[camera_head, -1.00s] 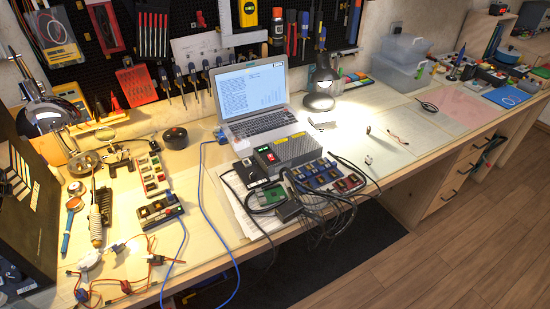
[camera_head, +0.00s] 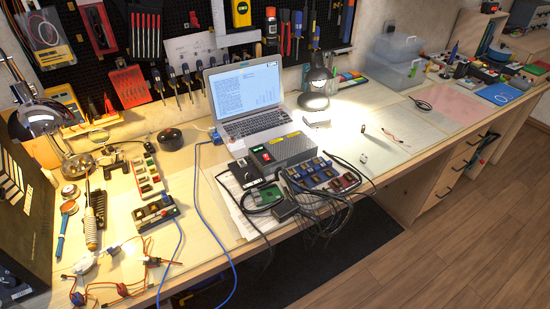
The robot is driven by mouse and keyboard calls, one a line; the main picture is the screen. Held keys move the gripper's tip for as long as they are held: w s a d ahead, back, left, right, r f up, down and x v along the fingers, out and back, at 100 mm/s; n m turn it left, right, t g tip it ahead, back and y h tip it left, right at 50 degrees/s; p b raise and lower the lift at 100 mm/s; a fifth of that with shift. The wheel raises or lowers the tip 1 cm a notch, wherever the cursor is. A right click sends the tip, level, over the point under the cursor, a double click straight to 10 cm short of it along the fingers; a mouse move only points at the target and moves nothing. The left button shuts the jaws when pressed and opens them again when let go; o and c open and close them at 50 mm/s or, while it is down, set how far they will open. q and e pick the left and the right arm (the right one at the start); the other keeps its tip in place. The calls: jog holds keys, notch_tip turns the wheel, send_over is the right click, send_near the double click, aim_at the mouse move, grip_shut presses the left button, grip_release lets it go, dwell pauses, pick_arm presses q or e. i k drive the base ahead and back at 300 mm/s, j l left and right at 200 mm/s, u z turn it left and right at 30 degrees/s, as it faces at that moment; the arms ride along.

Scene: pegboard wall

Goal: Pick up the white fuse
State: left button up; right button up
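A small white piece (camera_head: 364,158), which may be the white fuse, lies on the pale lit mat to the right of the grey box and the black cables. It is too small to make out its shape clearly. Another tiny upright piece (camera_head: 363,129) stands a little behind it. Neither of my grippers is in view, and nothing of my arms shows near the bench.
An open laptop (camera_head: 250,118) stands at the middle of the bench. A desk lamp (camera_head: 313,100) is to its right. A grey box (camera_head: 290,150) and tangled black cables (camera_head: 318,205) lie left of the white piece. Clear plastic bins (camera_head: 398,75) stand behind.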

aim_at(363, 158)
jog(key=i+l+u, duration=0.1)
jog(key=i+l, duration=0.25)
jog(key=i+l+u, duration=0.1)
jog(key=i+l, duration=0.2)
jog(key=l, duration=0.2)
